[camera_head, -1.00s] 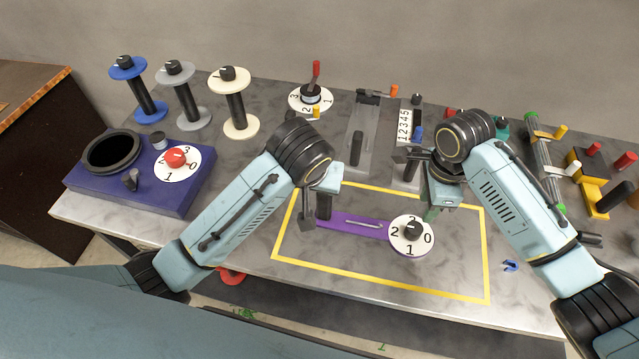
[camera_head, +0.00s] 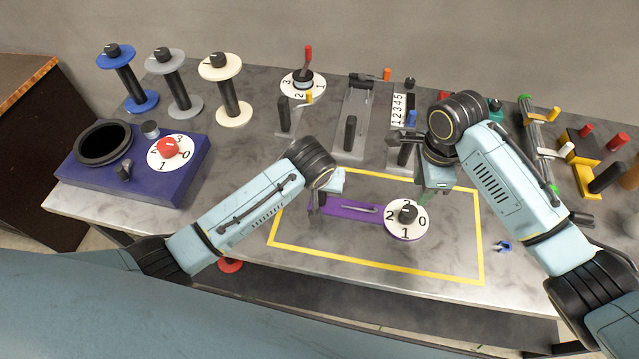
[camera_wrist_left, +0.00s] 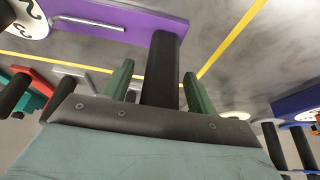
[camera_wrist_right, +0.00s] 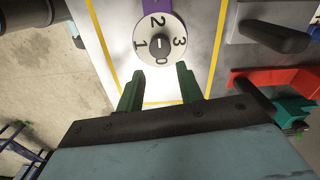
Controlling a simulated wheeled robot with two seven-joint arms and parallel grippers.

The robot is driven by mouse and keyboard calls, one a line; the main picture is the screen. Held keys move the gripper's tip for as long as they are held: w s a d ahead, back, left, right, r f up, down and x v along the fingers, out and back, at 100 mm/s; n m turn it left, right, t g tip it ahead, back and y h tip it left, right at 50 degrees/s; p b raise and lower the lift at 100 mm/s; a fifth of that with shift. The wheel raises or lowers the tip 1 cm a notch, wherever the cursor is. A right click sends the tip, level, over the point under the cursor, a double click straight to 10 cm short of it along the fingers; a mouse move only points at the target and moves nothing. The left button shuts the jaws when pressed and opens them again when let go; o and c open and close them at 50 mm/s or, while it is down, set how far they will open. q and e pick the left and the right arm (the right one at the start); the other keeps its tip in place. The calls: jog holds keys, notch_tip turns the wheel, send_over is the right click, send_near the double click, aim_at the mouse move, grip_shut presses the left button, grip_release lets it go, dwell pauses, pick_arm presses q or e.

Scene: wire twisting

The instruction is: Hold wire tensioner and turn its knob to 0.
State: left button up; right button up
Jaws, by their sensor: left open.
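The wire tensioner is a purple bar (camera_head: 345,208) lying on the table, with a white numbered dial (camera_head: 404,232) and black knob (camera_head: 408,211) at its right end. A black upright handle (camera_wrist_left: 163,65) stands at its other end. My left gripper (camera_wrist_left: 158,90) is open, with a green finger on each side of the handle; contact cannot be told. My right gripper (camera_wrist_right: 160,86) is open and empty, beside and above the dial. In the right wrist view the dial (camera_wrist_right: 175,25) shows 1, 2 and 3; the knob (camera_wrist_right: 158,47) has a small pale mark, its exact reading unclear.
A yellow outline (camera_head: 375,267) surrounds the tensioner on the grey table. A blue box with a red knob (camera_head: 168,147) stands left, and spools (camera_head: 233,118) behind it. Other upright tools (camera_head: 350,135) line the back. The table between tensioner and front edge is mostly clear.

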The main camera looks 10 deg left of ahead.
aim_at(410, 211)
pick_arm(q)
jog(key=shift+w+f, duration=0.15)
jog(key=shift+f, duration=0.15)
jog(key=shift+c, duration=0.2)
jog(key=c, duration=1.2)
pick_arm(e)
jog(key=o, duration=0.5)
notch_tip(410, 211, down, 10)
jog(key=n, duration=2.1)
jog(key=shift+f+n, duration=0.2)
jog(key=shift+n, duration=0.2)
